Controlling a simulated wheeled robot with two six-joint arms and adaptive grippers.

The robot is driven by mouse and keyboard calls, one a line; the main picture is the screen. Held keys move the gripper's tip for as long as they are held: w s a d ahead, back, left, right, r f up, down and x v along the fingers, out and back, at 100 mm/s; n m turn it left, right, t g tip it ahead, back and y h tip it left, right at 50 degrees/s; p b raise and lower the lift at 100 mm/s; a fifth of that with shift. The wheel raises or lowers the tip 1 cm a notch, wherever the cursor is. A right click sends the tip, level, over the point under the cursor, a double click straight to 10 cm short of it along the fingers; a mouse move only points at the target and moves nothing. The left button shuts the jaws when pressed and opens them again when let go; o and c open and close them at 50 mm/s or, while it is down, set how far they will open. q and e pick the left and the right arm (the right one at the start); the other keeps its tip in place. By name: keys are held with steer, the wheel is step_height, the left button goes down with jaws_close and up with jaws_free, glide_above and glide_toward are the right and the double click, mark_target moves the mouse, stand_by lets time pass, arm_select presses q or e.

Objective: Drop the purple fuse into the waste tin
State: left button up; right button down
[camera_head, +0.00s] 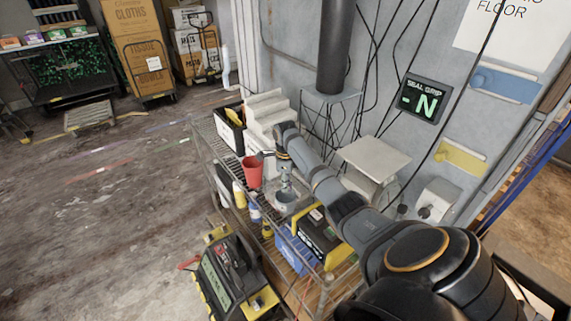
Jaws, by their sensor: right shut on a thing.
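My right arm reaches in from the lower right over a wire cart. Its gripper (264,155) is small and partly hidden at the far end of the arm, close to the rim of a red cup (252,173). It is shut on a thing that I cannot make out. No purple fuse can be picked out. A grey round tin (286,203) stands on the cart to the right of the red cup and nearer to me; it may be the waste tin. My left gripper is not in view.
The cart (212,158) also carries a black bin (230,128), bottles (240,194) and a yellow-black case (318,238). A black-yellow machine (232,275) stands in front. A grey wall with cables is on the right. Floor at left is mostly open.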

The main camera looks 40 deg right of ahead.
steer(key=shift+f, duration=0.45)
steer(key=c, duration=1.2)
jaws_free()
step_height(320, 180, up, 12)
steer(key=shift+r, duration=0.1)
